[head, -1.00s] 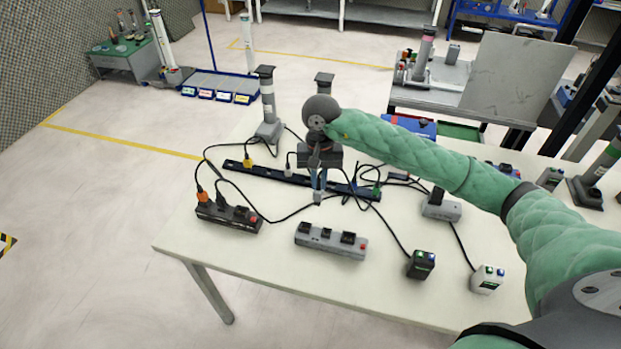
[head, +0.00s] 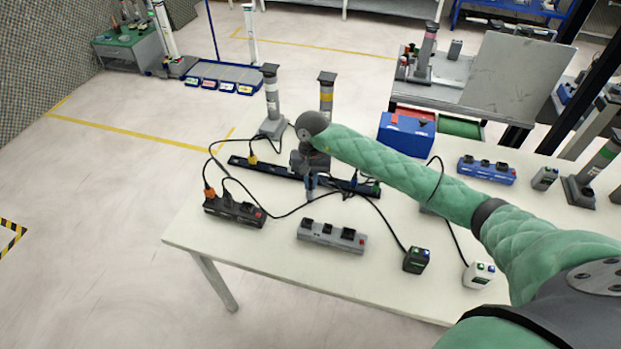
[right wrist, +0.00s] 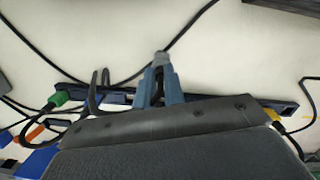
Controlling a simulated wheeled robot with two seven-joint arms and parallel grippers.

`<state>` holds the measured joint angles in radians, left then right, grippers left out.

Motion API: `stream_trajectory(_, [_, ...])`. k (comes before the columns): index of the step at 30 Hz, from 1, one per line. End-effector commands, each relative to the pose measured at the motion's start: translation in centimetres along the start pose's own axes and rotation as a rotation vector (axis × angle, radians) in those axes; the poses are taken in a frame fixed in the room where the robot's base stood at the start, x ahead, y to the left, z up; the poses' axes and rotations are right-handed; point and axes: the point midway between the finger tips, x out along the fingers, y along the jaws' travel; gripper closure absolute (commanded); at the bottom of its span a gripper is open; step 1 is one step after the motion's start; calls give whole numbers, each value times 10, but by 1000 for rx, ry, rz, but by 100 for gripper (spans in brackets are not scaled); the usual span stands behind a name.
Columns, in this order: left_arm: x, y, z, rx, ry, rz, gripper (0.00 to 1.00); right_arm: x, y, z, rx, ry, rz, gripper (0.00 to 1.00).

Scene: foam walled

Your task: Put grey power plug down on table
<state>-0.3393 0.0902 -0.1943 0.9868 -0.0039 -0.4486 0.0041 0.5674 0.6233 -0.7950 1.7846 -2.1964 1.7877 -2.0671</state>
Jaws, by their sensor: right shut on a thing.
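The grey power plug (right wrist: 162,60) is between the fingertips of my right gripper (right wrist: 160,80) in the right wrist view, with a black cable near it. In the head view my right gripper (head: 310,186) points down over the white table (head: 290,265), behind the grey power strip (head: 332,236). The right gripper is shut on the plug. I cannot tell whether the plug touches the table. My left gripper is not in view.
A dark rail (head: 262,168) with yellow, blue and green plugs lies just behind the gripper. A black power strip (head: 234,210) stands left. Black (head: 417,260) and white (head: 479,275) boxes stand right. Cables cross the table. The front left tabletop is clear.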

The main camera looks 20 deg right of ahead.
Motion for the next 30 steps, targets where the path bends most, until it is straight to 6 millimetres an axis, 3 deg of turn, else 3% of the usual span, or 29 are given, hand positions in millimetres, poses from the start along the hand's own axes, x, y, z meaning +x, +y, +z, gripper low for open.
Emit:
stream_trajectory(10, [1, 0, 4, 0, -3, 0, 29, 4, 0, 0, -1, 0, 0, 100])
stream_trajectory(20, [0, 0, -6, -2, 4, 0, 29, 6, 0, -1, -1, 0, 1, 100])
stream_trajectory(21, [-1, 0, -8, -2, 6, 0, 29, 6, 0, 0, -1, 0, 1, 83])
stream_trajectory(24, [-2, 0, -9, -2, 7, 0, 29, 6, 0, 0, -1, 0, 1, 67])
stream_trajectory(30, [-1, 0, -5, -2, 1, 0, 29, 6, 0, 0, -1, 0, 0, 67])
